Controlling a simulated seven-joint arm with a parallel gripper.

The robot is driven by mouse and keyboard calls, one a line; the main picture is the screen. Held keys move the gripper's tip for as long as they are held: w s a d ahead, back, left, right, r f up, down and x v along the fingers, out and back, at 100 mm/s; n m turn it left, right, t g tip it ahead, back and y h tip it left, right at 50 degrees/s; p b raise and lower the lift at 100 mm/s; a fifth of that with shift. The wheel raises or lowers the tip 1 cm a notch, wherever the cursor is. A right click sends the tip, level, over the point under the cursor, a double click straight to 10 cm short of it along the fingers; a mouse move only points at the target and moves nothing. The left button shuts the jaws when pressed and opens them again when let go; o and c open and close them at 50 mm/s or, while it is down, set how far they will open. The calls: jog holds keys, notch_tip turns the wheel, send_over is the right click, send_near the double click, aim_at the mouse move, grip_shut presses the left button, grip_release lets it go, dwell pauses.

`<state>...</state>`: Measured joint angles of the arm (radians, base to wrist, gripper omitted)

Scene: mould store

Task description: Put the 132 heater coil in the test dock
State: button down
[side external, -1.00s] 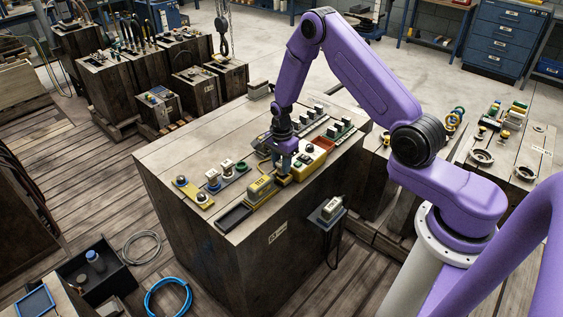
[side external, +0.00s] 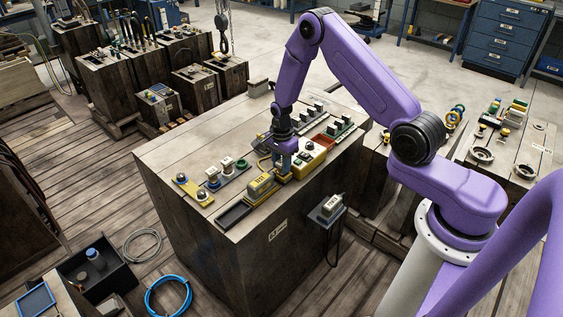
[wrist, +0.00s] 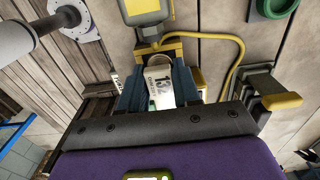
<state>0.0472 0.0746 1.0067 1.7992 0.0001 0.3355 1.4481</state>
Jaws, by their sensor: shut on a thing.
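My gripper (wrist: 159,92) is shut on the 132 heater coil (wrist: 161,93), a pale piece with "132" printed on it, held between two blue-grey fingers. In the side view my gripper (side external: 284,164) points down at the yellow test dock (side external: 283,179), near the table's front edge. The coil is mostly hidden there. In the wrist view the dock's yellow frame (wrist: 172,44) lies just beyond the coil, with a yellow cable looping right. I cannot tell whether the coil is fully seated in the dock.
A yellow test unit (side external: 260,187) stands left of the dock, with a dark empty tray (side external: 233,216) beside it. The table's back left is clear.

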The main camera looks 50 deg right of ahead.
jog(key=shift+c, duration=1.6)
grip_release()
jog(key=shift+r, duration=3.75)
